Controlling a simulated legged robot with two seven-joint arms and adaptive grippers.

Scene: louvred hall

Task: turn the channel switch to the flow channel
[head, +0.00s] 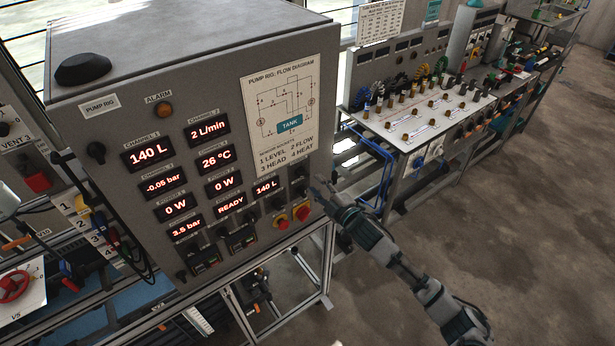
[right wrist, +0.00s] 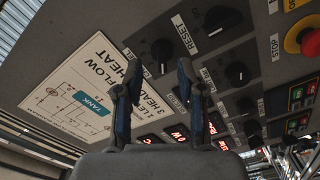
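The pump rig panel (head: 225,90) stands at centre left in the head view. Its diagram card (head: 290,110) lists 1 level, 2 flow, 3 head, 4 heat. A small display (head: 266,188) below reads 140 L. My right gripper (head: 322,192) is beside the panel's right edge, near dark knobs. In the right wrist view, my right gripper (right wrist: 158,72) is open, its fingers apart and empty. A black knob (right wrist: 162,53) shows between the fingertips, beyond them; its label is partly hidden, so I cannot confirm it is the channel switch. My left gripper is not in view.
More black knobs, including one by the reset label (right wrist: 222,20), sit close by. A red-and-yellow stop button (head: 302,212) is below. Another bench (head: 425,115) with fittings stands to the right. The floor (head: 520,220) at right is clear.

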